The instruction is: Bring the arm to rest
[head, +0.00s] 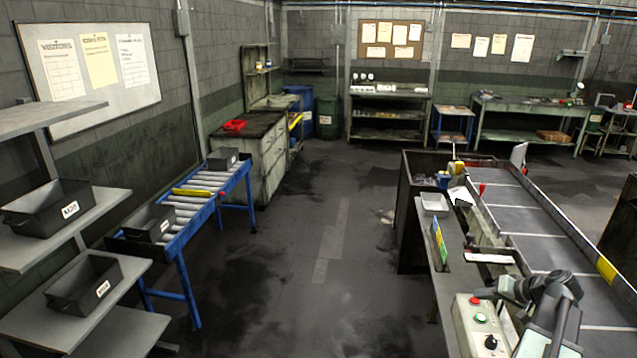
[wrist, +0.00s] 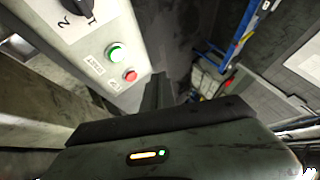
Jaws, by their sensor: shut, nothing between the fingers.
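My arm (head: 566,312) rises at the lower right of the head view, bent, beside the control box. My gripper shows in the wrist view (wrist: 158,92) as dark fingers, shut and empty. In the head view its fingertips cannot be made out clearly. The control box (head: 463,318) stands just left of my arm, with a red button (head: 475,301), a green button (head: 481,319) and a black knob (head: 491,342). In the wrist view the box (wrist: 138,94) is left of the fingers, apart from them as far as I can tell.
A conveyor (head: 550,253) with grey panels runs behind my arm. A narrow bench (head: 437,285) holds a white tray (head: 434,203). A blue-framed roller table (head: 190,203) and shelves with dark bins (head: 65,213) stand left. The floor (head: 300,270) between is clear.

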